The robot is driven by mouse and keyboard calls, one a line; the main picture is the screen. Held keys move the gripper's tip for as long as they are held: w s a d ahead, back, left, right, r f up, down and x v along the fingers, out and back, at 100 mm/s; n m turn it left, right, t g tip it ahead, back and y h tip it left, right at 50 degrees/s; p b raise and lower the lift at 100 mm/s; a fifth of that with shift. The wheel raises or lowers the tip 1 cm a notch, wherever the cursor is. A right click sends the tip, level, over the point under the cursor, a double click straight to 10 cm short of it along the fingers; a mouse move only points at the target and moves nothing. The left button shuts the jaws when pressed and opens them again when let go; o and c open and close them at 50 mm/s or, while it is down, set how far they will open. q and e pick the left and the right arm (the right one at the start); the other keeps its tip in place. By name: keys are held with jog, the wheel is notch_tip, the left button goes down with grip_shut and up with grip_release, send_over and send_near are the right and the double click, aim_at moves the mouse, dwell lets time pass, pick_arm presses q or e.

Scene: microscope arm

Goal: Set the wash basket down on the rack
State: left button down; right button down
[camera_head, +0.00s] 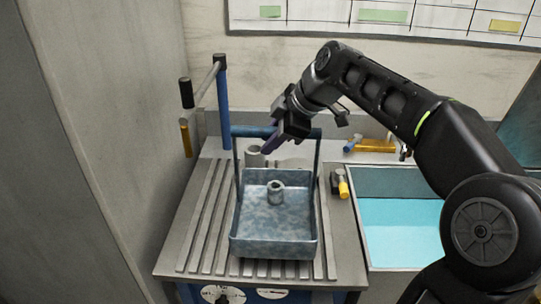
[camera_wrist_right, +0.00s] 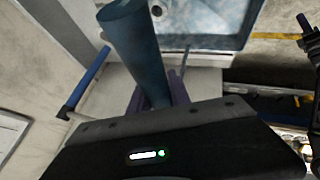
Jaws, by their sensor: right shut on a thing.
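The wash basket (camera_head: 277,245) is a blue-grey metal tub with a tall hoop handle (camera_head: 237,160). In the head view it is over the slatted rack (camera_head: 190,240); I cannot tell whether its bottom touches the slats. A grey ring-shaped part (camera_head: 275,192) stands inside it. My right gripper (camera_head: 270,143) is shut on the handle's top bar, which shows as a thick blue bar (camera_wrist_right: 135,45) between the fingers in the right wrist view. A corner of the basket (camera_wrist_right: 205,22) shows there too. My left gripper is not in view.
A sink with blue water (camera_head: 402,228) is right of the rack. A hammer-like tool with a yellow handle (camera_head: 342,184) lies between them. A blue post with a crossbar (camera_head: 222,100) stands at the back left. Yellow-handled tools (camera_head: 370,146) lie behind the sink.

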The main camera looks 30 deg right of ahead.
jog(key=shift+f, duration=1.95)
jog(key=c, duration=1.2)
grip_release()
jog(key=shift+f, duration=0.1)
jog(key=b+v, duration=0.1)
jog(key=v, duration=1.1)
jog(key=shift+b, duration=0.4)
